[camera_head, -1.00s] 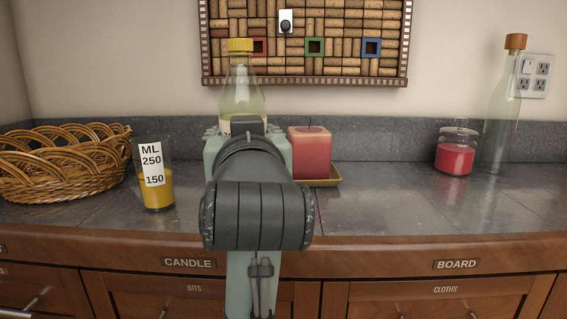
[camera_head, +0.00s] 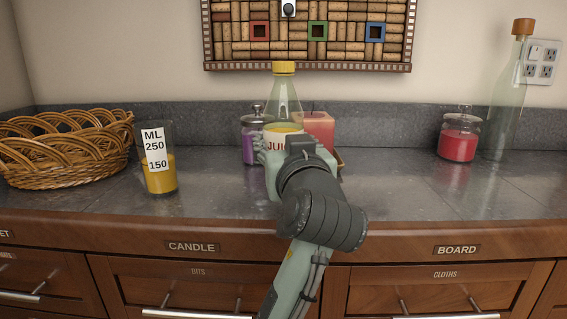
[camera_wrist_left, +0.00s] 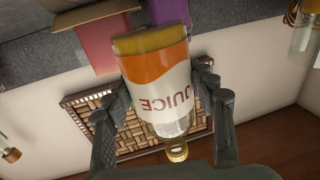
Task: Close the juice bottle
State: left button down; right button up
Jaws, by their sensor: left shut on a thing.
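The juice bottle (camera_head: 284,105) is clear, with a white and orange label reading JUICE and a yellow cap (camera_head: 284,68) on its mouth. I cannot tell how tight the cap is. My left gripper (camera_head: 290,150) is shut around the bottle's labelled lower part, and the bottle is upright. The gripper hides its base, so I cannot tell whether it touches the counter. In the left wrist view the bottle (camera_wrist_left: 165,80) appears upside down between both fingers of the left gripper (camera_wrist_left: 162,98). My right gripper is not in view.
A purple jar (camera_head: 249,137) and a pink candle (camera_head: 319,130) stand close behind the bottle. A measuring glass of yellow liquid (camera_head: 158,178) and a wicker basket (camera_head: 62,160) are left. A red jar (camera_head: 459,143) and a corked bottle (camera_head: 507,105) are right. The counter's middle right is clear.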

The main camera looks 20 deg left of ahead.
pick_arm(q)
notch_tip(320, 180, down, 4)
jog(key=shift+r, duration=0.25)
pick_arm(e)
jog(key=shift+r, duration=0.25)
pick_arm(q)
jog(key=shift+f, duration=0.15)
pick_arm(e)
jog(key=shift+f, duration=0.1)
pick_arm(q)
jog(key=c, duration=0.5)
grip_release()
jog(key=shift+c, duration=0.2)
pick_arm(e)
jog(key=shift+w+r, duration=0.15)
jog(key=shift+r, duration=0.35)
